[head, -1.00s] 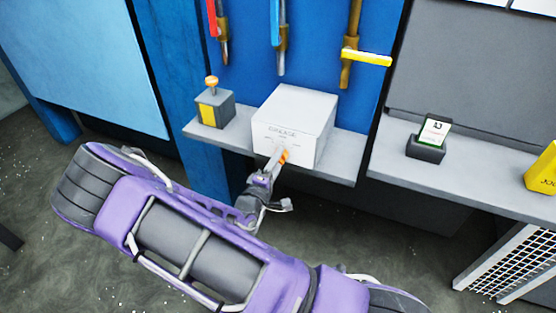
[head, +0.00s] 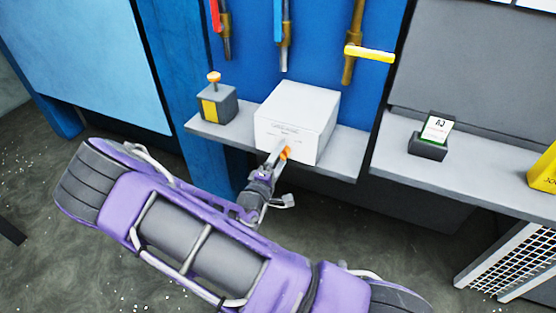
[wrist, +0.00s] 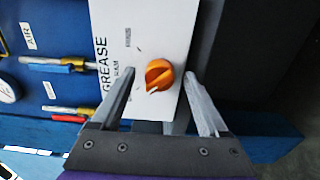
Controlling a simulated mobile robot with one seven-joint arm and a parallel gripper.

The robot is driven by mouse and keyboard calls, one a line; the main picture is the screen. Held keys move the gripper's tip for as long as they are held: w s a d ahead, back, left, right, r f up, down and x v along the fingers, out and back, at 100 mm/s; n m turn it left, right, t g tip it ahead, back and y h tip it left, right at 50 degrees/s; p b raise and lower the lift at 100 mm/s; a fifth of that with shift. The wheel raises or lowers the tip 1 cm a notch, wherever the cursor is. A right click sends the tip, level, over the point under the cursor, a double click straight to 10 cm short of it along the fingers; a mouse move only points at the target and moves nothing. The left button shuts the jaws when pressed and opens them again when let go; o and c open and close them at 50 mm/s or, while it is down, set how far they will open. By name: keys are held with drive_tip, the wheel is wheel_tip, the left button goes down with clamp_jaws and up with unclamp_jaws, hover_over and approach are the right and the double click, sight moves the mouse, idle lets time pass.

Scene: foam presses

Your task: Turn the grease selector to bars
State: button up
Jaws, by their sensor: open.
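The grease selector is an orange knob (wrist: 159,74) on the front face of a white box (wrist: 112,50) marked GREASE, seen sideways in the wrist view. The knob has a pale pointer mark; the small labels around it are too blurred to read fully. In the head view the white box (head: 297,108) stands on a grey shelf, and the knob (head: 285,153) is partly hidden by my gripper (head: 280,150). In the wrist view my gripper (wrist: 160,75) is open, its two fingers on either side of the knob. I cannot tell whether they touch it.
A grey and yellow box with an orange button (head: 215,99) stands left of the white box on the shelf (head: 345,150). Pipes with red, blue and yellow (head: 370,53) handles hang above. A card in a holder (head: 432,137) sits on the right shelf.

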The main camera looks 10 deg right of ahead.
drive_tip(key=v, duration=1.7)
drive_tip(key=shift+s, duration=0.15)
drive_tip(key=shift+a, duration=0.1)
